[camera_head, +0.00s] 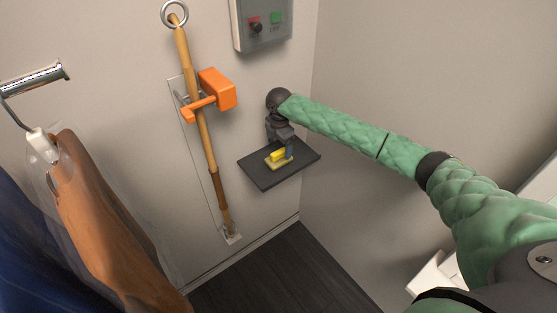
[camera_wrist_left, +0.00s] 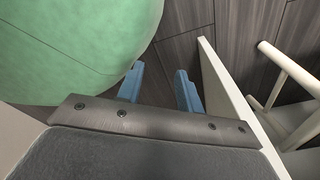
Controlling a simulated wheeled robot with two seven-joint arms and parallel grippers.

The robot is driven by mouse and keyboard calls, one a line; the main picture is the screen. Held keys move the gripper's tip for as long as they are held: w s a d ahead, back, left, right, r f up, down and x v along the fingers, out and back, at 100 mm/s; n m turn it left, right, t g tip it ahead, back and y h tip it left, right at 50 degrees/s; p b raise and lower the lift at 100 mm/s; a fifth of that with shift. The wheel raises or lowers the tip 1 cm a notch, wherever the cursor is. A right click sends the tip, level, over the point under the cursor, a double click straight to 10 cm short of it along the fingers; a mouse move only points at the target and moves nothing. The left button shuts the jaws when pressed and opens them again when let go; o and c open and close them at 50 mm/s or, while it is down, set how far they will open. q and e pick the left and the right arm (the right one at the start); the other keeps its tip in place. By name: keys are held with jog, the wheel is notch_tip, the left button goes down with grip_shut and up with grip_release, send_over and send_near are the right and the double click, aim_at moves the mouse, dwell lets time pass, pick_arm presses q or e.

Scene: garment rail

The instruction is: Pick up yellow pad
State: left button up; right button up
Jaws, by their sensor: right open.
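The yellow pad (camera_head: 277,155), small and bright yellow, is on a dark square shelf (camera_head: 261,176) fixed to the wall, in the middle of the head view. A paler yellow piece shows under it. My right gripper (camera_head: 287,151) is open and points down over the shelf. A blue finger shows right beside the pad; I cannot tell whether it touches it. The other finger is hard to make out. My left gripper (camera_wrist_left: 160,88) shows in the left wrist view with its two blue fingers apart and nothing between them.
An orange bracket (camera_head: 218,88) and a wooden pole (camera_head: 199,125) are on the wall left of the shelf. A control box (camera_head: 262,24) hangs above. A brown garment (camera_head: 98,200) hangs at left. A white frame (camera_wrist_left: 285,75) stands beside my left gripper.

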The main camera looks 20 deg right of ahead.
aim_at(279, 151)
notch_tip(279, 151, down, 5)
jog(key=b, duration=0.4)
jog(key=shift+a+b, duration=0.1)
jog(key=shift+b, duration=0.25)
jog(key=shift+w+f, duration=0.1)
pick_arm(q)
jog(key=w+d+r+t, duration=0.1)
jog(key=w+d+r, duration=0.1)
jog(key=w, duration=0.9)
jog(key=shift+w, duration=0.25)
jog(key=shift+d, duration=0.1)
pick_arm(e)
jog(key=shift+c, duration=0.5)
jog(key=c, duration=1)
